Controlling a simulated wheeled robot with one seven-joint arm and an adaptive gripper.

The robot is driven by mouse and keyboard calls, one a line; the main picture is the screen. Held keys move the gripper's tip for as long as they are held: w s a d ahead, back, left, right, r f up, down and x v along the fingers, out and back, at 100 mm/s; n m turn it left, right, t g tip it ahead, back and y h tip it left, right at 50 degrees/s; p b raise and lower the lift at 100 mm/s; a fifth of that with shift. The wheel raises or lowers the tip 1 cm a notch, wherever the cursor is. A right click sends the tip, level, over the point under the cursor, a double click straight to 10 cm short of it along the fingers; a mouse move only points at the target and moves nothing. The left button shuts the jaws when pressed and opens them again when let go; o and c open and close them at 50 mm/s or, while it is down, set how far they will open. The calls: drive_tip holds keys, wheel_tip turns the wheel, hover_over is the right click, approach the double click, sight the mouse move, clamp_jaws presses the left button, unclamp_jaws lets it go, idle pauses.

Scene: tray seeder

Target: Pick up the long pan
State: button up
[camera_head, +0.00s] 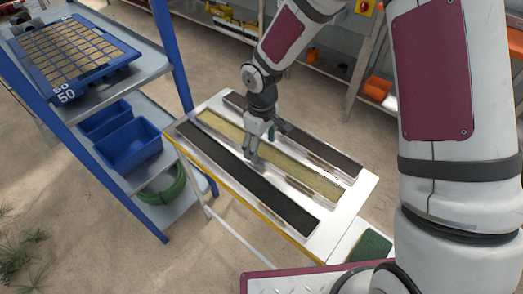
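Several long narrow pans lie side by side on a light table. One with tan fill (300,170) runs down the middle. One with dark fill (250,182) lies on the near left side, and another dark-filled one (325,152) lies on the far right side. I cannot tell which of them is the long pan of the task. My gripper (255,150) points down over the middle, tan-filled pan, with its fingertips at or close above it. The fingers hide part of that pan. I cannot tell whether they touch it or how far apart they are.
A blue-posted rack (150,70) stands close at the left, holding a blue seed tray (72,48), blue bins (133,146) and a green hose coil (163,190). A bench with orange items (376,90) is behind. A green pad (370,247) lies at the table's near right.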

sight(262, 151)
drive_tip(key=c, duration=0.8)
drive_tip(key=shift+c, duration=0.2)
wheel_tip(262, 151, up, 10)
drive_tip(key=p, duration=0.2)
drive_tip(key=s+d+r+m+p, duration=0.2)
drive_tip(key=d+m+p, duration=0.2)
drive_tip(key=d, duration=0.3)
drive_tip(key=s+d+r+m+p, duration=0.2)
drive_tip(key=d+m+p, duration=0.2)
drive_tip(key=d, duration=0.4)
drive_tip(key=shift+s+d+r+m+p, duration=0.3)
drive_tip(key=shift+s+r+m+p, duration=0.1)
drive_tip(key=shift+m, duration=0.4)
